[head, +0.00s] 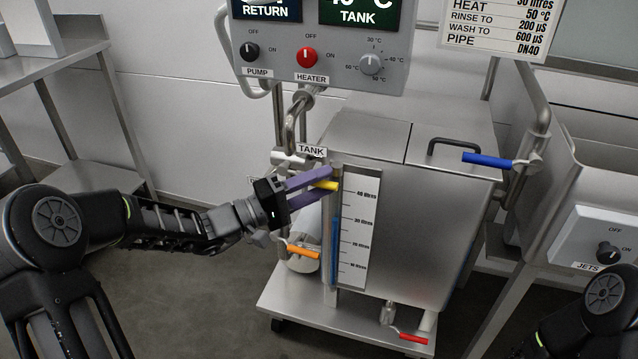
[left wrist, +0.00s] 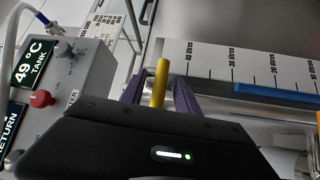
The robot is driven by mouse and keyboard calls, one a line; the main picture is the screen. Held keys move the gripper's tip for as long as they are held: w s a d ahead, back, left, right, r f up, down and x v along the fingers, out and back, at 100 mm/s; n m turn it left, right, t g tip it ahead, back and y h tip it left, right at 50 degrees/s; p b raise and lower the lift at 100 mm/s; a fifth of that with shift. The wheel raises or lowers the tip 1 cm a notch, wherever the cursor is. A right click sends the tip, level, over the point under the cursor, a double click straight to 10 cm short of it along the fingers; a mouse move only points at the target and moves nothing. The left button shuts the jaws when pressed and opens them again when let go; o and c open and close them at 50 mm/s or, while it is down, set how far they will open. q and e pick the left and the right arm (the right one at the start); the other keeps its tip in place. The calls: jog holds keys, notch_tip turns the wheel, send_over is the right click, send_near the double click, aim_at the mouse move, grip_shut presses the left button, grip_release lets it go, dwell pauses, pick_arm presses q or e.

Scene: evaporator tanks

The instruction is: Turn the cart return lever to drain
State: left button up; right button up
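The yellow lever (head: 326,185) is on the pipework at the left edge of the steel cart tank. It points left toward my left gripper (head: 312,188). A TANK label (head: 311,150) sits just above it; another label to the left is mostly hidden behind my gripper. My left gripper's purple fingers are parted, one on each side of the yellow lever. In the left wrist view the lever (left wrist: 161,84) stands between the fingertips, with small gaps beside it; contact cannot be made out. My right gripper is out of view.
An orange lever (head: 304,252) is below my left gripper, a red lever (head: 413,338) low at the tank's front, a blue lever (head: 487,160) at right. The control panel (head: 322,50) hangs above. The level gauge (head: 358,225) is close right of the fingers.

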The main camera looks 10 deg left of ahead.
pick_arm(q)
grip_shut()
dwell(1.3)
